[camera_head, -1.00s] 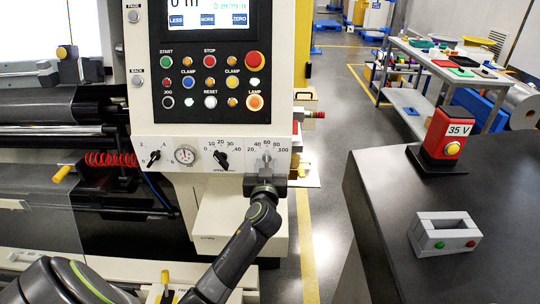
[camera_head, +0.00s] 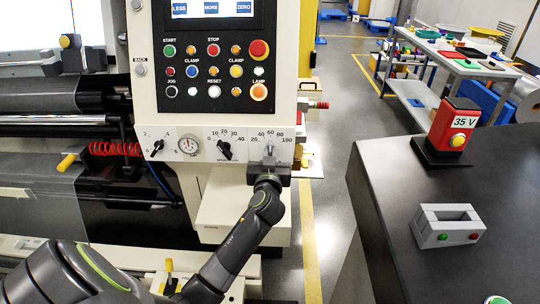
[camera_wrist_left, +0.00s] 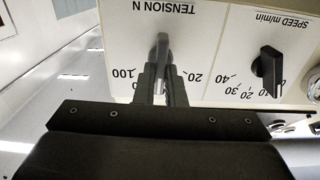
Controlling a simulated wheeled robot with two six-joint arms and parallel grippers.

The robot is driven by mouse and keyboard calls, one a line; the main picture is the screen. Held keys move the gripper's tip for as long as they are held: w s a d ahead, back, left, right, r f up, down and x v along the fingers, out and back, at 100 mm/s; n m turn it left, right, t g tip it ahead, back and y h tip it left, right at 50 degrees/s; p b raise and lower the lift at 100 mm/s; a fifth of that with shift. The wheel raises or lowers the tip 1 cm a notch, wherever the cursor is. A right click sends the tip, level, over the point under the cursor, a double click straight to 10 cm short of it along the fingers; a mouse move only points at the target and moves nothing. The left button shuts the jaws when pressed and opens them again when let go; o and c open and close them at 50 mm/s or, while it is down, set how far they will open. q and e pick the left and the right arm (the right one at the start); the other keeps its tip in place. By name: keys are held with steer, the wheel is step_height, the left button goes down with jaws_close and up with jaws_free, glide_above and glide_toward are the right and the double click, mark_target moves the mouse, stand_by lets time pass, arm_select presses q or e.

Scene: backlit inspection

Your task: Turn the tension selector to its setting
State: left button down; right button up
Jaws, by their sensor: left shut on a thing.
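The tension selector is a grey knob (camera_wrist_left: 162,48) below the label TENSION N in the left wrist view, with 100 and 20 printed either side. It stands near upright on its white panel. In the head view the selector (camera_head: 270,149) is the rightmost control on the machine's lower panel, its scale running 20 to 100. My left gripper (camera_head: 269,163) is at it from below, its two dark fingers (camera_wrist_left: 162,75) on either side of the knob and shut on it. The fingers hide the knob's lower part. My right gripper is in no view.
The black speed knob (camera_head: 224,150) and a round gauge (camera_head: 189,145) sit left of the selector. The button panel (camera_head: 214,66) is above.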

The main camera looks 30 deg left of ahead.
arm_select(q)
steer(key=shift+m, duration=1.1)
steer(key=shift+w+d+m+p, duration=0.15)
steer(key=shift+m+p, duration=0.2)
steer(key=shift+m, duration=1.35)
steer(key=c, duration=1.5)
jaws_free()
steer(key=shift+f, duration=0.1)
